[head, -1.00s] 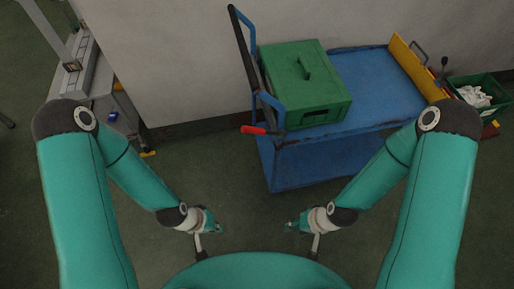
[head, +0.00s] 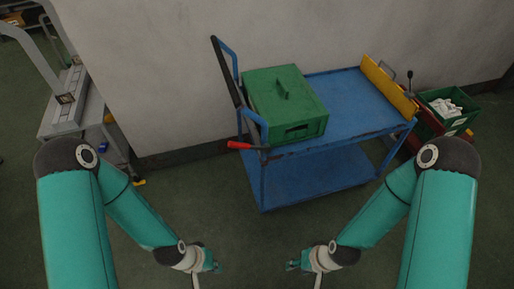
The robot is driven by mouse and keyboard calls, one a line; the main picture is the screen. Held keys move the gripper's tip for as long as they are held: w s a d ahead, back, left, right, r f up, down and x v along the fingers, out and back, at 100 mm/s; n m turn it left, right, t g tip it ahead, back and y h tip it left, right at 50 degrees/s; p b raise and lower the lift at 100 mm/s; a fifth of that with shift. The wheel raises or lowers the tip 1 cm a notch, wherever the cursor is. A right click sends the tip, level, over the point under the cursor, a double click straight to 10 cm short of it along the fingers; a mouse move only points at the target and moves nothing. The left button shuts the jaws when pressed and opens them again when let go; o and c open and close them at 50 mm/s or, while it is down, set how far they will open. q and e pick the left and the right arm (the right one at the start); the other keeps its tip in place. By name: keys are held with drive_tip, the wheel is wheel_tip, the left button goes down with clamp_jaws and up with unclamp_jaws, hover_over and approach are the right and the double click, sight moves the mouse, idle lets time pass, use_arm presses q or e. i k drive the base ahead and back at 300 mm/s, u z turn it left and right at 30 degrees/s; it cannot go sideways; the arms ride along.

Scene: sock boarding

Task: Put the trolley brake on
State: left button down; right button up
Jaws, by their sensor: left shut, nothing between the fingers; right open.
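A blue trolley (head: 345,105) stands against the wall in the head view, with an upper deck and a lower deck (head: 315,178). A red-ended lever (head: 239,146) sticks out to the left from its left end, beside the push handle (head: 226,72); it looks like the brake lever. My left gripper (head: 213,266) is low in the view, shut and empty, well below the lever. My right gripper (head: 293,266) is low in the view, open and empty, below the trolley. Neither touches the trolley. The trolley's wheels cannot be made out.
A green lidded box (head: 285,103) sits on the trolley's left part, with a yellow board (head: 388,86) at its right end. A green crate with white cloth (head: 447,108) stands to the right. A grey bench (head: 75,110) is at left. Floor before the trolley is clear.

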sight(266, 148)
drive_tip(key=i, duration=0.9)
drive_tip(key=u, duration=0.1)
drive_tip(key=k, duration=1)
drive_tip(key=u, duration=0.55)
drive_tip(key=i, duration=0.8)
drive_tip(key=z, duration=0.3)
